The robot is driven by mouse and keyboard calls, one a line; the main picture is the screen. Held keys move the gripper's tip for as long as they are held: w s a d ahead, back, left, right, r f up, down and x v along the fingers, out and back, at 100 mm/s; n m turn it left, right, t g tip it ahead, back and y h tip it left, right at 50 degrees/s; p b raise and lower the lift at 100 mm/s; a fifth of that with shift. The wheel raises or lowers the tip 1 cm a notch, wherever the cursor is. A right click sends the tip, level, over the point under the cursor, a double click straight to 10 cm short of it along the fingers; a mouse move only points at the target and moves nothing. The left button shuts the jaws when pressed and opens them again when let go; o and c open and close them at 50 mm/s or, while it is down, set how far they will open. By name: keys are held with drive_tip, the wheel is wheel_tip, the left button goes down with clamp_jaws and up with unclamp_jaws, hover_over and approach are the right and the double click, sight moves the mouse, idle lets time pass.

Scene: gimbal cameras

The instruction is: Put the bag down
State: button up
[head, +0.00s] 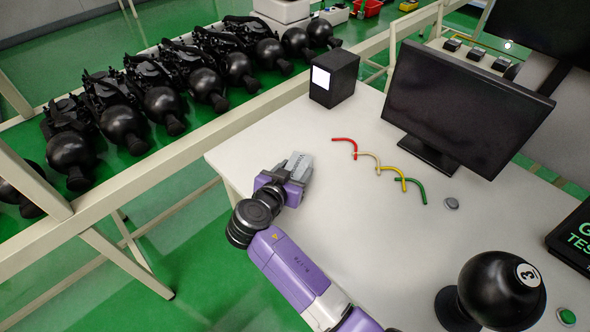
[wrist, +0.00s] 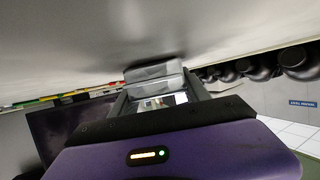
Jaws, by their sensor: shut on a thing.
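A small silvery-grey bag (head: 301,162) with faint dark print is at the tip of my gripper (head: 288,180), over the left part of the white table (head: 290,228). In the wrist view the bag (wrist: 154,71) sits between the fingers of my gripper (wrist: 155,92), which is shut on it. The tabletop (wrist: 150,30) fills the top of that view, with a dark shadow close to the bag. I cannot tell whether the bag touches the table. The gripper hides part of the bag.
A black box (head: 334,77) stands at the table's back left corner. Coloured curved tubes (head: 380,168), a monitor (head: 465,105) and a grey button (head: 451,204) are to the right. The table around the bag is clear.

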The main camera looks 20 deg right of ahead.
drive_tip(key=shift+f, duration=0.1)
drive_tip(key=o, duration=1.4)
drive_tip(key=v, duration=1.2)
